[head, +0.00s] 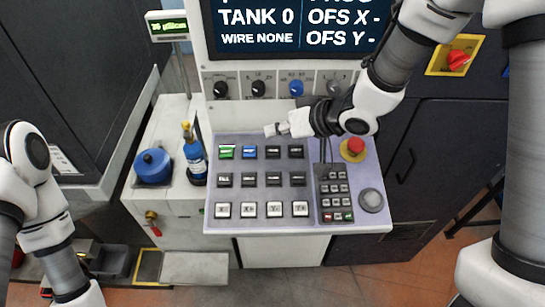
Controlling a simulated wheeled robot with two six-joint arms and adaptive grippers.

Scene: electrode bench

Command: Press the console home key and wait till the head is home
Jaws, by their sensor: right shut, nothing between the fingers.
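The console (214,218) has a sloped key panel with rows of keys. Its top row holds a green key (226,152), a blue key (249,153) and two black keys; black keys fill the middle row and white keys the bottom row. The key labels are too small to read surely, so I cannot tell which is home. My right gripper (272,130) is shut and empty at the top edge of the panel, above the top-row black keys. The screen (290,28) reads "TANK 0", "WIRE NONE", "OFS X -" and "OFS Y -". The head is not in view. My left gripper is out of view.
A red stop button (355,147) and a small keypad (335,193) are on the panel's right. Several knobs, one a blue knob (296,88), line the strip under the screen. A blue pot (153,166) and a blue bottle (193,160) stand left of the panel.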

